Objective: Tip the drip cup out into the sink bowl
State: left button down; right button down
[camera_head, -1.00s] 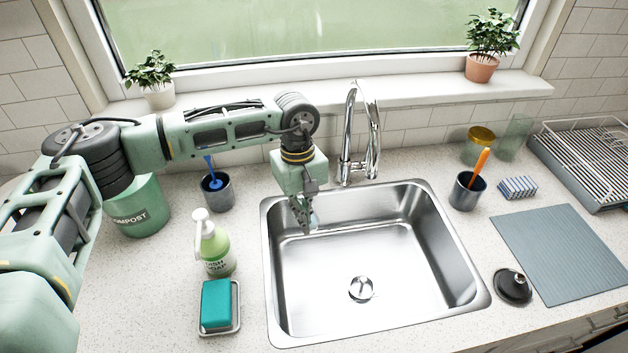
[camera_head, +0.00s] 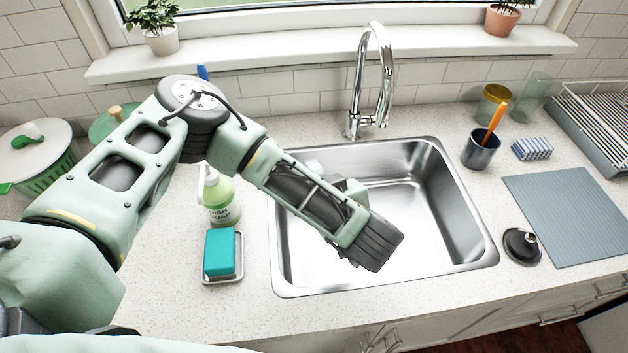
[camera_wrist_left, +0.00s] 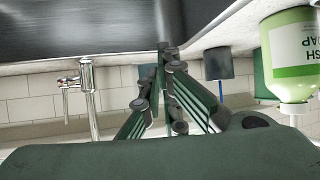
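The steel sink bowl (camera_head: 425,215) is in the middle of the head view. My left forearm crosses its left half, with the wrist bent over the front of the bowl. My left gripper is mostly hidden behind that forearm. The left wrist view, upside down, shows its dark jointed fingers (camera_wrist_left: 165,75) close together against the bowl and wall. I cannot tell how far apart the tips are. My right gripper is out of view.
The tap (camera_head: 370,85) rises behind the bowl. The soap bottle (camera_head: 220,203) and teal sponge (camera_head: 220,250) stand left of it. A dark cup with an orange handle (camera_head: 481,152), a black plug (camera_head: 520,247) and a grey mat (camera_head: 572,215) lie right.

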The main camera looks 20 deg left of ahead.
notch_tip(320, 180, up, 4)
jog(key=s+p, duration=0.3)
jog(key=p, duration=0.1)
pick_arm(q)
jog(key=t+y+b, duration=0.1)
jog(key=b, duration=0.1)
jog(key=t+y+b, duration=0.1)
jog(key=b, duration=0.2)
jog(key=t+b, duration=0.1)
jog(key=b, duration=0.1)
jog(key=shift+s+d+r+t+y, duration=0.3)
jog(key=shift+r+y, duration=0.1)
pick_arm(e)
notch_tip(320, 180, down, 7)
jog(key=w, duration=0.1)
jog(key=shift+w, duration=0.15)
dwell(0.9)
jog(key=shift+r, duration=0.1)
